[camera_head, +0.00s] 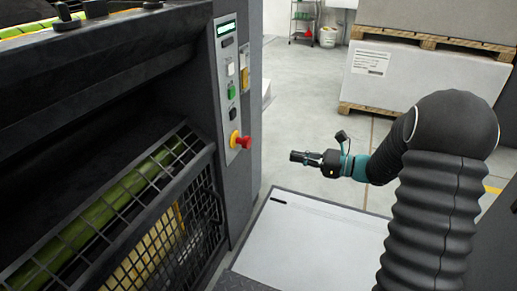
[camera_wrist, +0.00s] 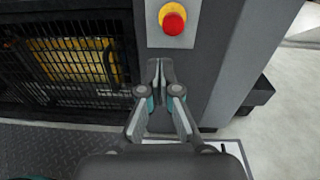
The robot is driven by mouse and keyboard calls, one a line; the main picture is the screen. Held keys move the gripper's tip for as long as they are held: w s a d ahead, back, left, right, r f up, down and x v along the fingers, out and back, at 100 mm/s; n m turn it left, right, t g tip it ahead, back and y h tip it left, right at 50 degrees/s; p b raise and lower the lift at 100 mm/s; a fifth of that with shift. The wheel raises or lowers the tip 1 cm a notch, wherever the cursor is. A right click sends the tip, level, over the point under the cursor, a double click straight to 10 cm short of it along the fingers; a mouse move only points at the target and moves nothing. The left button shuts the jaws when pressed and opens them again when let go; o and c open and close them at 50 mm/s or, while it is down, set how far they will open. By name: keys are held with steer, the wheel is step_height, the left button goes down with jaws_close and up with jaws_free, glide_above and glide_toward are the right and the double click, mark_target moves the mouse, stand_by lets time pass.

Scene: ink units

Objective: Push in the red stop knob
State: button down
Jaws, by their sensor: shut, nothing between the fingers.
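The red stop knob (camera_head: 242,141) sticks out from a yellow base (camera_head: 234,139) at the lower end of the grey control panel (camera_head: 229,80) on the dark machine. In the wrist view the shut, empty fingertips (camera_wrist: 161,66) point towards the panel face below the knob. Nothing covers the knob.
A green button (camera_head: 232,91), other small buttons and a display (camera_head: 226,28) sit above the knob. A mesh guard (camera_head: 160,215) covers rollers at left. A pale floor plate (camera_head: 310,240) lies below my gripper. Palletised stacks (camera_head: 425,78) stand behind.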

mark_target(249, 143)
steer(key=shift+w+d+f+m+t, duration=0.4)
steer(key=shift+w+d+f+m, duration=0.1)
steer(key=shift+w, duration=0.2)
steer(key=x, duration=1.4)
steer(key=shift+s+a+r+b, duration=0.1)
steer(key=shift+r+b, duration=0.1)
steer(key=shift+b, duration=0.2)
steer(key=shift+x, duration=1)
steer(key=shift+r, duration=0.1)
steer(key=v, duration=1.4)
steer(key=shift+f+p, duration=0.25)
steer(key=shift+p, duration=0.1)
